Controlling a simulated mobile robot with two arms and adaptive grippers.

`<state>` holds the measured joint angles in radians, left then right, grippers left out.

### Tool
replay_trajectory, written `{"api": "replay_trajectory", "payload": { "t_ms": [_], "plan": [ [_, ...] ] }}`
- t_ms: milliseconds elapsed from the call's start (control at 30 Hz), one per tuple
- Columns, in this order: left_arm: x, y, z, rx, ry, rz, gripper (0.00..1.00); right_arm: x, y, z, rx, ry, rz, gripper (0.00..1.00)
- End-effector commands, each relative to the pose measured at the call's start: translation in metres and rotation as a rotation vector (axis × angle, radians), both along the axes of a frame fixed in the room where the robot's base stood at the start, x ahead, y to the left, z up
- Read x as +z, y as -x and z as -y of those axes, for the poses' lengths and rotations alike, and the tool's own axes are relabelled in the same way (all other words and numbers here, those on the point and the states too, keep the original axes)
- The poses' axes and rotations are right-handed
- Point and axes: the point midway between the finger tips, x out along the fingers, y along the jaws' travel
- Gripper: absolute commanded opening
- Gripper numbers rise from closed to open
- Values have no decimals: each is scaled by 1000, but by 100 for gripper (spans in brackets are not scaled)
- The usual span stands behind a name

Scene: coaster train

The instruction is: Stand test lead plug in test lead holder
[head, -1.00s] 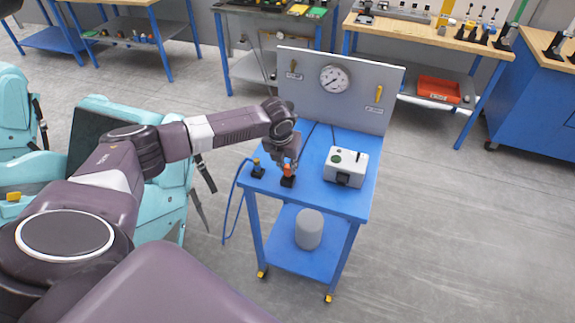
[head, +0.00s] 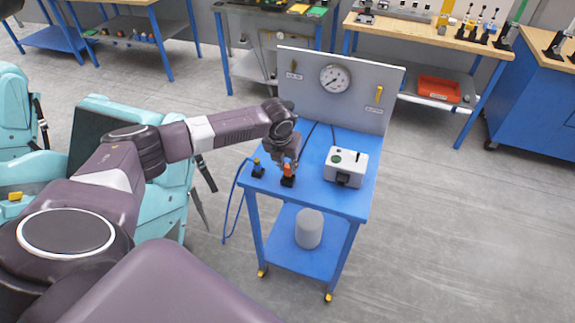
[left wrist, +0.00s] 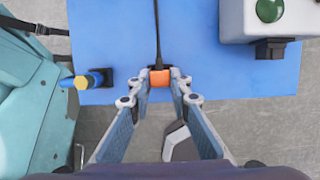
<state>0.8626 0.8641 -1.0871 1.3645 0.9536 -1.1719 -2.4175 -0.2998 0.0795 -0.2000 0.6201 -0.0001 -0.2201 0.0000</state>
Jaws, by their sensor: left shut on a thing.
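The orange test lead plug (head: 287,171) is at the front edge of the blue cart's top, directly over a small black holder (head: 288,182). My left gripper (head: 288,165) is shut on the plug. In the left wrist view the orange plug (left wrist: 160,79) sits between the fingertips (left wrist: 159,88), with a black lead running up from it. The plug looks upright and in line with the holder. I cannot tell how deep it sits, as the fingers and plug hide the opening. My right gripper is not in view.
A blue and yellow connector (head: 257,163) stands in another black holder just left. A grey box (head: 345,166) with a green button stands to the right. A grey panel with a gauge (head: 335,78) rises behind. The blue cart top (head: 330,203) is clear at the front right.

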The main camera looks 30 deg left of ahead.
Motion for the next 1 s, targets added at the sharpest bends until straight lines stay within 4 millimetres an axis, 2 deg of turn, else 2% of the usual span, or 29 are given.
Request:
{"api": "replay_trajectory", "payload": {
  "t_ms": [1000],
  "plan": [
    [-18,0,0,0,1,0,0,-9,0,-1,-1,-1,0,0]
  ]
}}
